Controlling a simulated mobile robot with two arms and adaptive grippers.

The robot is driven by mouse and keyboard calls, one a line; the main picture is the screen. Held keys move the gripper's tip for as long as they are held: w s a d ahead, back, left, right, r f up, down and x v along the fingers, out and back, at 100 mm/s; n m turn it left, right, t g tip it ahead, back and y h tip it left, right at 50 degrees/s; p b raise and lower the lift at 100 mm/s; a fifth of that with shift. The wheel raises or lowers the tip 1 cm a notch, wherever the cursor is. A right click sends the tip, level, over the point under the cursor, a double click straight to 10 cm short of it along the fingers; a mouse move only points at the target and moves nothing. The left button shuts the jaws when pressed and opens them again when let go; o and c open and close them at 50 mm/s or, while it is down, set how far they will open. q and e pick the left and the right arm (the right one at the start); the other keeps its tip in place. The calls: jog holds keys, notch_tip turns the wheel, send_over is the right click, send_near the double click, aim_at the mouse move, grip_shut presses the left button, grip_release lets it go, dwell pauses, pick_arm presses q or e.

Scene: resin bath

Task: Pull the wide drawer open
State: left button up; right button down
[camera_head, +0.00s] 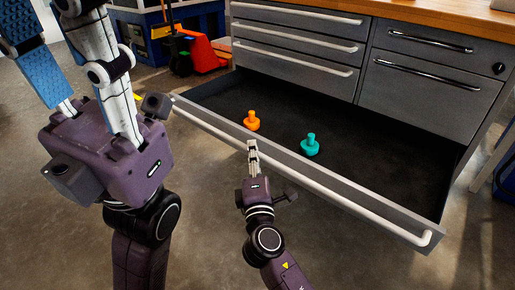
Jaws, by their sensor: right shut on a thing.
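The wide drawer (400,190) is the low, dark one under the workbench, and it stands pulled well out of the cabinet. A long white bar handle (340,196) runs along its front. My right gripper (253,148) is shut on this handle, left of its middle. My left gripper (46,14) is raised close to the camera at the upper left, with a gap between its fingers and nothing seen in it. It is apart from the drawer, and its tips are at the picture's edge.
An orange knob-like piece (252,122) and a teal one (310,146) stand inside the drawer. Shut drawers (300,42) sit above under a wooden top (450,12). A red pallet jack (203,52) stands behind at left. The floor (350,258) before the drawer is clear.

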jog(key=shift+f, duration=0.1)
jog(key=c, duration=2.3)
grip_release()
jog(key=shift+o, duration=0.2)
jog(key=v, duration=1.2)
jog(key=shift+s, duration=0.1)
